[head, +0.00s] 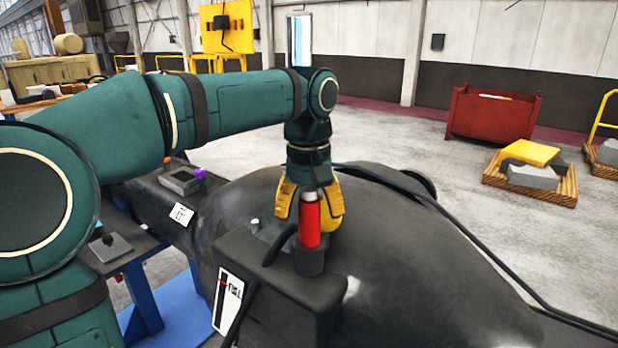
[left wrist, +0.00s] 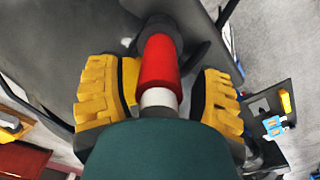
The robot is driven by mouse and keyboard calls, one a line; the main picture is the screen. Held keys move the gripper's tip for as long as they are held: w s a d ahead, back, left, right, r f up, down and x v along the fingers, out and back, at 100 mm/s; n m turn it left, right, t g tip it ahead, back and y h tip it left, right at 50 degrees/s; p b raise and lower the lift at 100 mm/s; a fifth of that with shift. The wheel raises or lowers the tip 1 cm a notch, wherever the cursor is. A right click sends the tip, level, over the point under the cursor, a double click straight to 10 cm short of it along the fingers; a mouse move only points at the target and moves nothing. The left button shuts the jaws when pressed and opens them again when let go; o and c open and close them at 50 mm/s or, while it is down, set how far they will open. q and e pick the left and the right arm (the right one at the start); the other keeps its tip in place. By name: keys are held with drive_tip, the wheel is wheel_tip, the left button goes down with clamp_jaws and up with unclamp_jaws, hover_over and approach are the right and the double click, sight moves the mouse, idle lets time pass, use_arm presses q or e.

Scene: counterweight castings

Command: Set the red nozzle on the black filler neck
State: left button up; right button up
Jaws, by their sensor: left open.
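The red nozzle (head: 310,224) stands upright with its lower end at the black filler neck (head: 309,262), and a grey end shows at its top. In the left wrist view the red nozzle (left wrist: 158,62) lines up with the dark neck (left wrist: 162,28). How deep it sits in the neck is hidden. My left gripper (head: 309,212) is open, its yellow fingers either side of the nozzle. In the left wrist view the gripper (left wrist: 160,92) shows a gap on the right; the left finger is close to the nozzle, and I cannot tell whether it touches. My right gripper is not in view.
The neck sits on a dark block (head: 285,285) with a white label, against a large rounded black casting (head: 420,265). A black hose (head: 455,222) runs over the casting. A red bin (head: 492,113) and a pallet (head: 530,175) stand on open floor at the back right.

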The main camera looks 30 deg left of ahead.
use_arm(q)
wheel_tip(320, 180, up, 11)
drive_tip(key=shift+s+f, duration=0.1)
idle(0.3)
idle(0.4)
